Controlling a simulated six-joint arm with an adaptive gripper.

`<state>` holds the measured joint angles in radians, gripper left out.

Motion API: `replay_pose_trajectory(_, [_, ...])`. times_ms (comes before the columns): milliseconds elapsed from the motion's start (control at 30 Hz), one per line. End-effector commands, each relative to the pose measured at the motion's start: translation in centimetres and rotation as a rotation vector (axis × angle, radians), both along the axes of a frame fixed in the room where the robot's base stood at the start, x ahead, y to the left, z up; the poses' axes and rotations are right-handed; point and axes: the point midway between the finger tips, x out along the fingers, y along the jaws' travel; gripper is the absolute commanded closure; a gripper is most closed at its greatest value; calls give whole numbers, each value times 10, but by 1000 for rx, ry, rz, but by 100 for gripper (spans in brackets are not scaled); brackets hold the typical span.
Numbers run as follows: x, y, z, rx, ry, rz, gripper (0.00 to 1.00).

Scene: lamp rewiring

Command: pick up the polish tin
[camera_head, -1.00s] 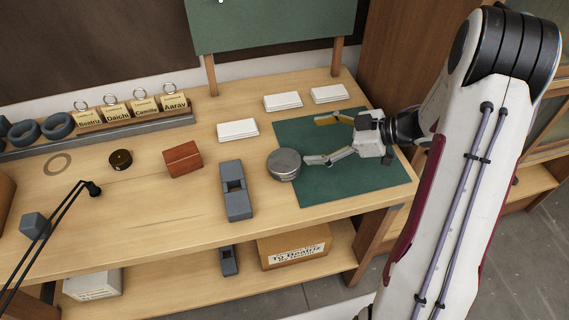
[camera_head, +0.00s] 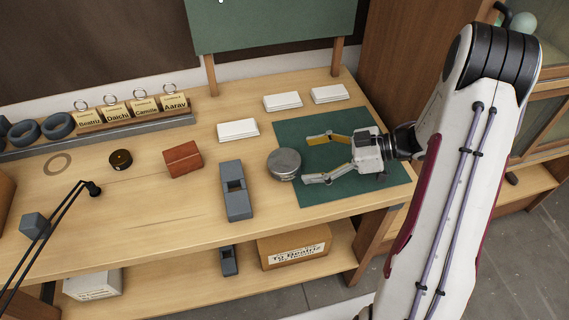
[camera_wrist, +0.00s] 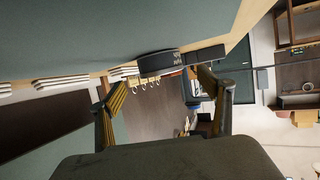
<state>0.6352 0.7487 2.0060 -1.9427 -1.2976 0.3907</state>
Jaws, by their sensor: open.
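A round grey metal tin (camera_head: 284,164), which I take to be the polish tin, sits upright at the left edge of the green mat (camera_head: 345,190). In the wrist view the tin (camera_wrist: 160,63) is dark, with small lettering on its side, and lies ahead of the fingers. My gripper (camera_head: 308,160) is open and empty over the mat, just right of the tin. Its fingers point left toward the tin and are apart from it.
A grey block-like tool (camera_head: 236,192) stands close left of the tin. White card stacks (camera_head: 283,102) lie behind it. A reddish wooden block (camera_head: 183,160) and a small dark round tin (camera_head: 120,160) are farther left.

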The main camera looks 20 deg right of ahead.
Motion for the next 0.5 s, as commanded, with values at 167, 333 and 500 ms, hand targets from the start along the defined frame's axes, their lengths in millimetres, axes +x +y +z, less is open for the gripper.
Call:
replay_pose_trajectory(167, [3,8,-3,-1,0,0,22])
replay_pose_trajectory(333, [3,8,-3,-1,0,-1,22])
replay_pose_trajectory(500, [4,9,-4,-1,0,0,22])
